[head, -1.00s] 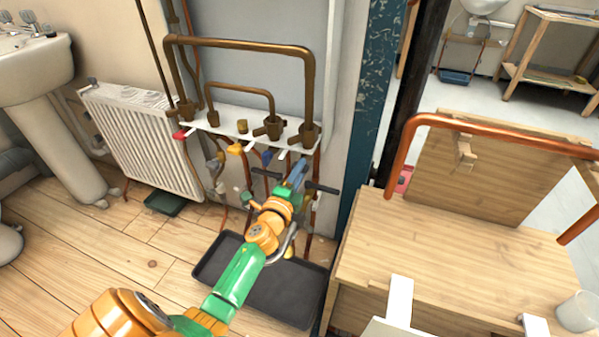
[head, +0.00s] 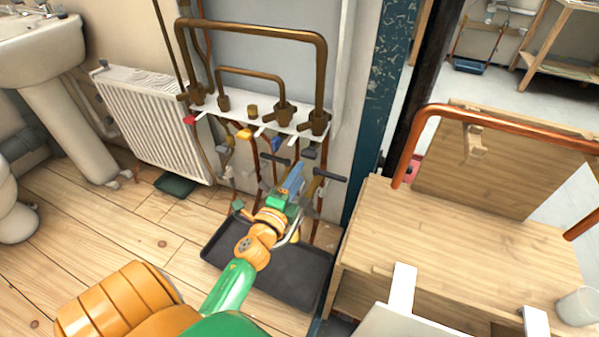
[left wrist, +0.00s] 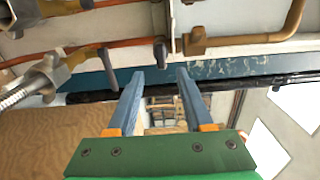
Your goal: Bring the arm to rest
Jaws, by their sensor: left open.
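My left arm, orange and green, reaches in from the bottom of the head view. Its left gripper (head: 296,178) has blue fingers and is in front of the pipes and valves below the white manifold shelf (head: 268,130). In the left wrist view the two blue fingers (left wrist: 160,74) are apart with nothing between them. Pipes and valve parts show above and to the left of the fingertips there. Whether the gripper touches any of them cannot be told. My right gripper does not show.
A black tray (head: 225,262) lies on the wooden floor below the left arm. A wooden bench (head: 440,240) with a bent copper pipe (head: 500,120) stands to the right. A white radiator (head: 150,120) and a sink (head: 40,45) are at the left. Open floor lies between.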

